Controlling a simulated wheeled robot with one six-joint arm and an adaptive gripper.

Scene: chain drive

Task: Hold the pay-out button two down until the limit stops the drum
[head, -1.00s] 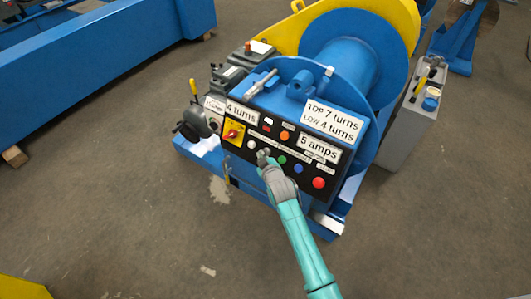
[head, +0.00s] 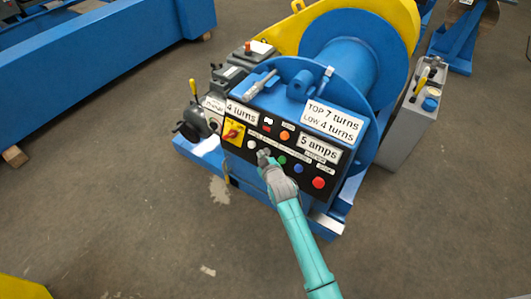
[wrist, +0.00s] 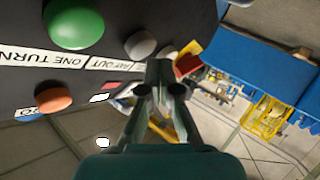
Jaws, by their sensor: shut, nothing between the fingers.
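The black control panel (head: 250,158) sits on the front of the blue drum machine, with coloured buttons and labels. My gripper (head: 263,156) is shut and empty, its fingertips at the lower button row between a white button (head: 252,145) and a green button (head: 281,160). In the wrist view the shut fingertips (wrist: 159,66) are close to a grey button (wrist: 140,45) and a pay-out label (wrist: 115,64). Another pale button is partly hidden behind the tips. I cannot tell whether any button is pressed. The blue drum (head: 345,60) stands behind the panel.
Signs read "4 turns" (head: 241,113), "TOP 7 turns, LOW 4 turns" (head: 331,121) and "5 amps" (head: 318,147). A red button (head: 318,183) is at the panel's right. A grey cabinet (head: 408,125) stands to the right. The floor in front is clear.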

